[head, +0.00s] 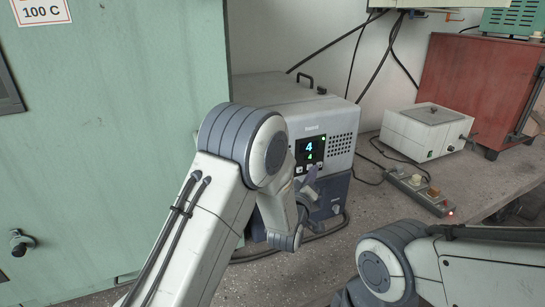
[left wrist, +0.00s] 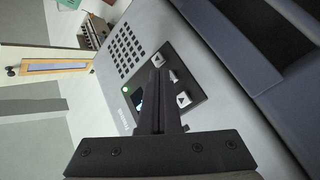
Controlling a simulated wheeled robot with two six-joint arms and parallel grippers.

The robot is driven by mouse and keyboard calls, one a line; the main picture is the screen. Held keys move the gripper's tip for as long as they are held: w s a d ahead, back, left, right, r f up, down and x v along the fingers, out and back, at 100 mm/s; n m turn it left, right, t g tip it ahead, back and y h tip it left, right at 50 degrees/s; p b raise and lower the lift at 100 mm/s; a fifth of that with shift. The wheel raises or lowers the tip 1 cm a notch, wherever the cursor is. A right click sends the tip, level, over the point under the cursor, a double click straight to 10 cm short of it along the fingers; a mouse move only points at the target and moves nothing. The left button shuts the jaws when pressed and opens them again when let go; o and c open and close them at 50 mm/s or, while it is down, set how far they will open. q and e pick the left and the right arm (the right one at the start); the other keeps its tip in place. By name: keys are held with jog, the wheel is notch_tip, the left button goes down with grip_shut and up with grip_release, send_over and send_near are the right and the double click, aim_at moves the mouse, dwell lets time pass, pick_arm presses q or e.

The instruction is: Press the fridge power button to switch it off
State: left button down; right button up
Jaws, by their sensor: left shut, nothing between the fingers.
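The fridge unit (head: 330,126) is a pale box with a vented front, standing on the bench at the centre of the head view. Its black control panel (head: 299,151) shows a lit blue "4" and a green lit spot (head: 324,139). In the left wrist view the panel has a row of pale square buttons (left wrist: 183,99); which is the power button I cannot tell for sure. My left gripper (head: 314,172) is shut and empty, its fingertips (left wrist: 159,72) close in front of the button row. I cannot tell whether they touch. My right gripper is out of view.
A power strip (head: 420,188) with a red light, a small white box (head: 425,130) and a red cabinet (head: 470,90) stand to the right. Cables run along the wall and bench. A green cabinet (head: 100,120) fills the left.

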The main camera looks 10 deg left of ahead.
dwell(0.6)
pick_arm(q)
jog(key=shift+s+d+b, duration=0.2)
jog(key=shift+s+b, duration=0.1)
jog(key=shift+b, duration=0.05)
jog(key=shift+s, duration=0.1)
jog(key=s+d+b, duration=0.1)
jog(key=s+d, duration=0.2)
jog(key=s, duration=0.1)
jog(key=shift+s+d, duration=0.3)
jog(key=shift+s, duration=0.1)
dwell(0.5)
